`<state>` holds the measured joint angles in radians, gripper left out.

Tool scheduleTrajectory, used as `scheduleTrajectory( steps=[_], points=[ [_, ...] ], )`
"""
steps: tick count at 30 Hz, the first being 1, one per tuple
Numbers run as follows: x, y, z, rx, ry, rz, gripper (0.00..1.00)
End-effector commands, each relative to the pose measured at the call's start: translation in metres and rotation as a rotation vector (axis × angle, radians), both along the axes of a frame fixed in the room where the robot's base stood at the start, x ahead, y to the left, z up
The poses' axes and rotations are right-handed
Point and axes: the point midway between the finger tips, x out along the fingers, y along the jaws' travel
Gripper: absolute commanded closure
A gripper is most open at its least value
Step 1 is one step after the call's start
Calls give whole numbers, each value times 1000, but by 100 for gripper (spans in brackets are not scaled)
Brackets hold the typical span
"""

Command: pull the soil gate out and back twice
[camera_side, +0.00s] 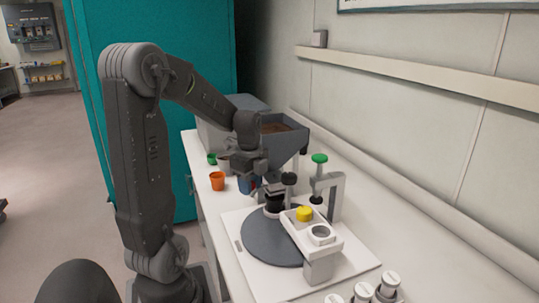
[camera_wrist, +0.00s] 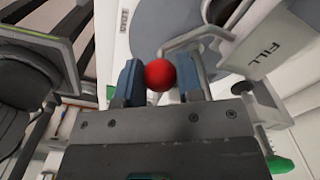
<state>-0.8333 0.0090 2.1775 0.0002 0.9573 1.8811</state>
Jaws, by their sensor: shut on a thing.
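The hopper (camera_side: 283,147) with brown soil in it stands at the back of the bench in the side view. In the wrist view a round red knob (camera_wrist: 160,75) sits between the two blue-grey fingers of my gripper (camera_wrist: 160,84), which is shut on it. I take this knob for the handle of the soil gate. The gate's plate cannot be made out. In the side view my gripper (camera_side: 251,180) points down in front of the hopper, and the knob is largely hidden there.
A dark grey turntable (camera_side: 262,241) lies on a white base in front of the gripper. A grey bracket (camera_side: 339,196) and a green-topped knob (camera_side: 320,158) stand to its right. An orange pot (camera_side: 217,181) is at the left. A FILL label (camera_wrist: 271,55) shows in the wrist view.

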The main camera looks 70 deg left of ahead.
Motion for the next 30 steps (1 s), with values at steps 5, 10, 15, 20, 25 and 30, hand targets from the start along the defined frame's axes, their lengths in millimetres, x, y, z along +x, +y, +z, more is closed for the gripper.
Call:
scheduleTrajectory(
  steps=[5, 10, 15, 20, 25, 30],
  points=[
    [2, 2, 2, 6, -10, 2, 79],
    [3, 2, 2, 6, -10, 2, 79],
    [3, 4, 2, 7, -11, 3, 79],
    [3, 13, 2, 7, -10, 4, 79],
    [3, 24, 2, 7, -11, 3, 79],
    [3, 36, 2, 7, -11, 4, 79]
  ],
)
